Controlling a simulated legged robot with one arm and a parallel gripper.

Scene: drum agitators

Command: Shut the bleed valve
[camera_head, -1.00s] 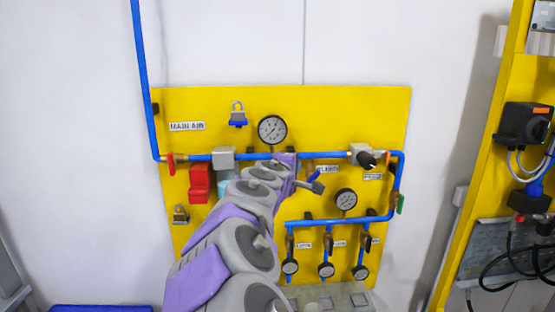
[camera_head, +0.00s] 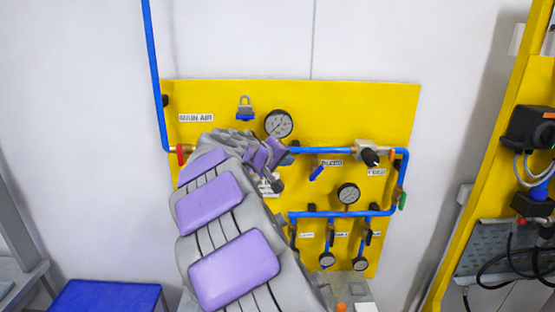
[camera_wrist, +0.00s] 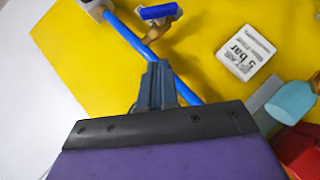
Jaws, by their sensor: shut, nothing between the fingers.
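The bleed valve has a blue lever handle (camera_head: 317,173) that slants down to the left under the BLEED label (camera_head: 331,162) in the head view. In the wrist view its blue handle (camera_wrist: 158,12) and brass body show at the top, on the blue pipe (camera_wrist: 126,38). My gripper (camera_wrist: 158,66) is shut and empty, pointing toward the pipe, with the valve beyond its tips. In the head view my gripper (camera_head: 277,185) is left of the handle and apart from it. My arm hides the left part of the panel.
The wrist view shows a 5 bar sign (camera_wrist: 246,53) and a cyan part (camera_wrist: 291,102). A blue-topped stool (camera_head: 105,297) stands lower left.

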